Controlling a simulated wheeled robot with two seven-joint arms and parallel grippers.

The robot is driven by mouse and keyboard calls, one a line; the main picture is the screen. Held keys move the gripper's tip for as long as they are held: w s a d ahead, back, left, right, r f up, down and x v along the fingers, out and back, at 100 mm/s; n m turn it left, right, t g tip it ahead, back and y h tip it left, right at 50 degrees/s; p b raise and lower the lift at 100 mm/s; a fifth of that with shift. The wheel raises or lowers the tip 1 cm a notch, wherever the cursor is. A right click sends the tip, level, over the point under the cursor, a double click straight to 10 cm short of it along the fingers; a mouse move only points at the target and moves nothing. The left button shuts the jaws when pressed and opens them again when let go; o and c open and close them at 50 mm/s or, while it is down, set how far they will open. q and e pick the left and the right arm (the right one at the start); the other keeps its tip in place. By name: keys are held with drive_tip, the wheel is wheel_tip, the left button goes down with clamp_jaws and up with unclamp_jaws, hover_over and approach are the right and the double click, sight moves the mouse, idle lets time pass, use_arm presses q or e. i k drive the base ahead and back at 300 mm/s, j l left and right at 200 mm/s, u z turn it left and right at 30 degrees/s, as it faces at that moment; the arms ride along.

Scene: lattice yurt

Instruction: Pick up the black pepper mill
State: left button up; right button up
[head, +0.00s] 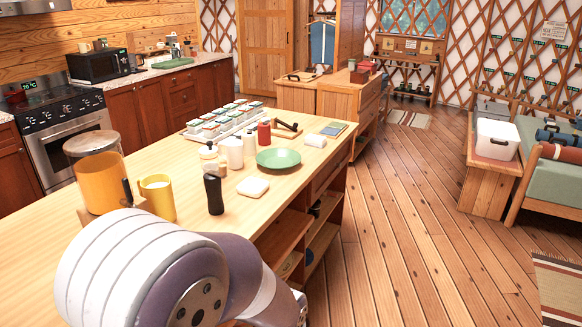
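The black pepper mill (214,194) stands upright on the light wooden island counter (120,180), near its front edge. A large white and grey link of my arm fills the lower left foreground, below the mill, and hides part of the counter. Neither of my grippers shows in the head view.
A green plate (278,158), a red bottle (264,132) and a tray of small jars (222,122) are farther back on the counter. An orange canister (100,180) stands at left. Open shelves (315,240) are under the counter. The wooden floor (410,220) to the right is clear.

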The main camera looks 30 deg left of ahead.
sight(213, 184)
drive_tip(key=i+u, duration=0.1)
drive_tip(key=i, duration=0.45)
drive_tip(key=i+l+u, duration=0.15)
drive_tip(key=i, duration=0.35)
drive_tip(key=i+l+u, duration=0.1)
drive_tip(key=i, duration=0.45)
